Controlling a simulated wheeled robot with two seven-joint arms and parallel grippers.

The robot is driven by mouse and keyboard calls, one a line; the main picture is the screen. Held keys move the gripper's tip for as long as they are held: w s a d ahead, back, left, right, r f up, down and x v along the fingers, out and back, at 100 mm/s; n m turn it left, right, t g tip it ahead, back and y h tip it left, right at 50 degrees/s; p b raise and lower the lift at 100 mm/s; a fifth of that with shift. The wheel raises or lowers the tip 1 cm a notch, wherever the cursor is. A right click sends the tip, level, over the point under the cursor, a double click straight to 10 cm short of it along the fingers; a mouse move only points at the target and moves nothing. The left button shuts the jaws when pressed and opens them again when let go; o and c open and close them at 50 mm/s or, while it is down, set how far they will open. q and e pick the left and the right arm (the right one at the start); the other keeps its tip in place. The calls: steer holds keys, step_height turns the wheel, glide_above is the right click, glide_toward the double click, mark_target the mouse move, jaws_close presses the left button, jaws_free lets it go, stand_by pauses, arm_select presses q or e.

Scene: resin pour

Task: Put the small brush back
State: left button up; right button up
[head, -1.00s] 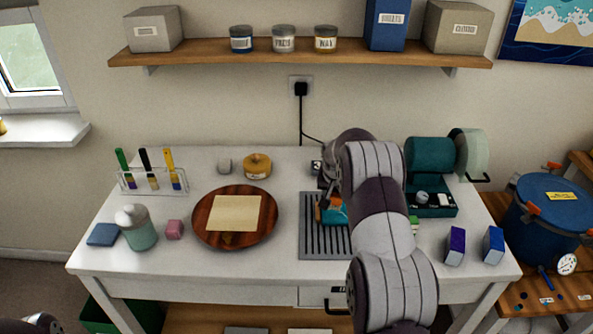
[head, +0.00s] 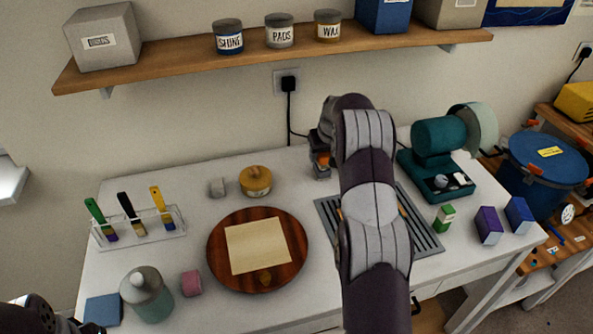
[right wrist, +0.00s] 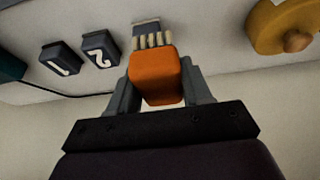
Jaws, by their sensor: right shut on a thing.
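My right gripper (right wrist: 157,88) is shut on the small brush, an orange block (right wrist: 155,72) with several pale bristle-like tufts at its far end. In the head view the brush (head: 321,160) shows as a bit of orange beside my right arm, at the back of the table near the wall. A small grey block (right wrist: 146,26) lies just past the tufts; I cannot tell whether they touch. Two dark blocks marked 1 (right wrist: 60,58) and 2 (right wrist: 101,49) stand beside it. Part of my left gripper (head: 91,328) shows at the bottom left edge, its jaws unclear.
A rack (head: 140,235) with green, black and yellow brushes stands at the left. A slatted grey mat (head: 425,240) lies under my arm, left of a teal machine (head: 438,140).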

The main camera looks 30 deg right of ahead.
steer(key=p, duration=0.2)
glide_above(295, 176)
steer(key=s, duration=0.1)
step_height(295, 176, down, 4)
steer(key=shift+s, duration=0.15)
steer(key=shift+a+f, duration=0.2)
steer(key=shift+f, duration=0.05)
step_height(295, 176, down, 4)
steer(key=shift+r+p, duration=0.15)
steer(key=shift+p, duration=0.35)
steer(key=shift+f, duration=0.2)
steer(key=shift+f+b, duration=0.1)
steer(key=shift+b, duration=0.2)
arm_select(q)
steer(key=r, duration=0.3)
steer(key=shift+w+a, duration=0.2)
steer(key=shift+w, duration=0.1)
arm_select(e)
steer(key=o, duration=0.9)
